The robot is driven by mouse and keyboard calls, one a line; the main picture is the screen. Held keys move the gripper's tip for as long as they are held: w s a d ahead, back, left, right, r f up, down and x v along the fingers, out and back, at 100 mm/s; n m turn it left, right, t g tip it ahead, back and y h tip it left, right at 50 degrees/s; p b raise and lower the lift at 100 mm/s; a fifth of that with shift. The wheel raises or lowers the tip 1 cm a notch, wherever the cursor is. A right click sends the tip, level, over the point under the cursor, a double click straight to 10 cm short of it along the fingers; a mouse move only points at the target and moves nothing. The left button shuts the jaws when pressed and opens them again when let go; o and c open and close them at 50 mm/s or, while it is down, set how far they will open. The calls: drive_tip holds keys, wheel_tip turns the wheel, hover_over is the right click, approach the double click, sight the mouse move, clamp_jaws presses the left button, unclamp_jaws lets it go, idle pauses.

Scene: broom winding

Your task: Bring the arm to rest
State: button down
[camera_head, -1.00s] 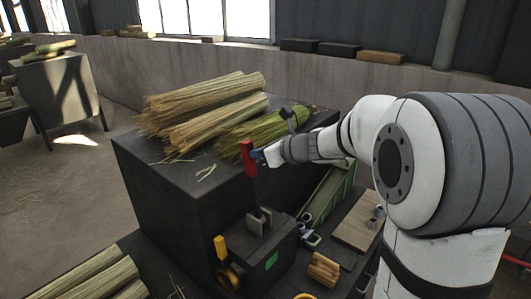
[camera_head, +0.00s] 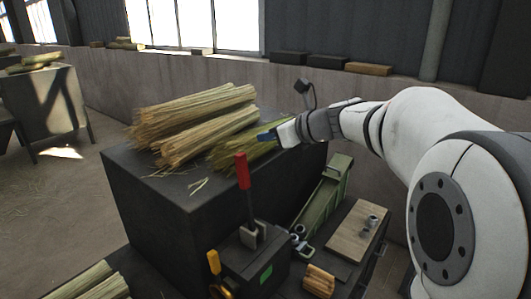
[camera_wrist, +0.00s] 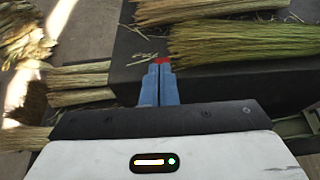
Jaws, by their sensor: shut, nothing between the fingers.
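A red-handled lever (camera_head: 243,171) stands upright on the dark machine box (camera_head: 252,262), to the left of and below my gripper. The red tip of the lever also shows just beyond my fingertips in the wrist view (camera_wrist: 161,60). In the head view the fingers look apart from the lever.
Tan straw bundles (camera_head: 195,108) and a greenish bundle (camera_head: 232,153) lie on the dark block (camera_head: 150,203). A green trough (camera_head: 325,205) and a wooden board (camera_head: 357,232) are at the right. More straw (camera_head: 88,283) lies at the lower left.

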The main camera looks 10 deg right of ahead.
drive_tip(key=shift+w+r, duration=0.1)
drive_tip(key=shift+r, duration=0.25)
drive_tip(key=s+d+f+n+g+h+b, duration=0.2)
drive_tip(key=s+d+f+n+g+h, duration=0.1)
drive_tip(key=s+f+n, duration=0.8)
drive_tip(key=s+d+f+n+g+h+b, duration=0.1)
drive_tip(key=s+d+f+n+g+h, duration=0.2)
drive_tip(key=s+f+n+h, duration=0.3)
drive_tip(key=s+f+n, duration=0.5)
drive_tip(key=s+n, duration=0.5)
drive_tip(key=s, duration=0.1)
drive_tip(key=shift+s+f+b, duration=0.2)
drive_tip(key=shift+b, duration=0.2)
drive_tip(key=shift+d, duration=0.1)
